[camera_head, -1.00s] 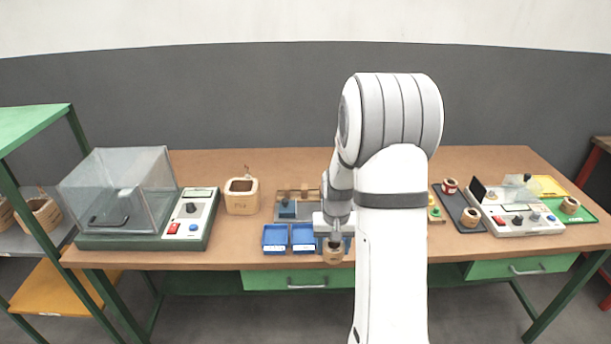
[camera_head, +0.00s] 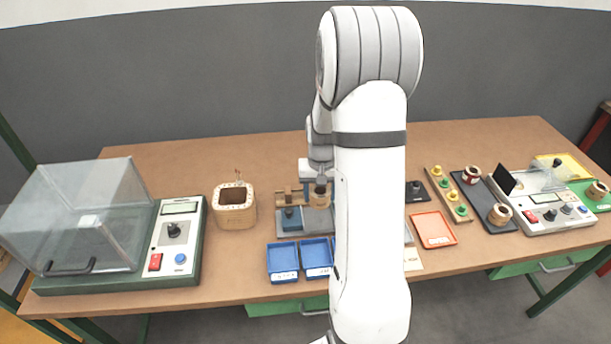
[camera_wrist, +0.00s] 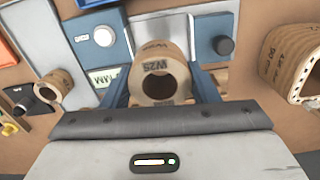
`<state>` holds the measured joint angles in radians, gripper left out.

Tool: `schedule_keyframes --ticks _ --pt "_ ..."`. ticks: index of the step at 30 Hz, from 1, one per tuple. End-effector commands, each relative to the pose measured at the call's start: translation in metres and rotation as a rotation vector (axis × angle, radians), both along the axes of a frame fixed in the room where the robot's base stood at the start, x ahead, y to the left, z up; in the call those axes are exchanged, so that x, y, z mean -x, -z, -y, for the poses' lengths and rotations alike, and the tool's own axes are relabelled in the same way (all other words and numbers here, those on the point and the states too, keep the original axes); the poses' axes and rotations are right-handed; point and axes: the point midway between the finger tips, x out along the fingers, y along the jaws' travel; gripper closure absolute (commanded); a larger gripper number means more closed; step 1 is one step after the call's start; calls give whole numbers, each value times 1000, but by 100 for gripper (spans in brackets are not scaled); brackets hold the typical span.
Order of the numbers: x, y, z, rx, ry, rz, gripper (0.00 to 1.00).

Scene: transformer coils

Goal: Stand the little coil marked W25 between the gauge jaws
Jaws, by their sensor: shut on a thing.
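The little coil marked W25 (camera_wrist: 157,62) is a tan ring with its marking and dark bore facing the wrist camera. My gripper (camera_wrist: 160,92) is shut on it, one finger on each side. In the head view my gripper (camera_head: 320,184) holds the coil (camera_head: 321,199) at the gauge, partly hidden by my arm. The gauge has a grey base (camera_head: 283,227) and a blue block with a dark knob (camera_head: 291,217). The wrist view shows blue gauge blocks (camera_wrist: 100,35) on either side beyond the coil. Whether the coil touches the gauge cannot be told.
A large square coil (camera_head: 234,215) stands left of the gauge. Blue trays (camera_head: 283,277) lie in front, and an orange tray (camera_head: 433,230) lies to the right. A clear-covered tester (camera_head: 100,215) fills the left end. Another small coil (camera_head: 499,214) is on a dark mat at right.

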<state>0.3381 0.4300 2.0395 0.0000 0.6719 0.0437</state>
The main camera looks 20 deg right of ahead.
Motion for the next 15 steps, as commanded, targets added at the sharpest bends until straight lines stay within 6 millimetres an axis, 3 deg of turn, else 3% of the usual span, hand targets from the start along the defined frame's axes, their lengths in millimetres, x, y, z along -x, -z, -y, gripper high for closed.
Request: schedule_keyframes --ticks 7,15 --pt "-1 8 -2 0 -6 0 76" --pt "-2 33 -4 0 -11 0 76"
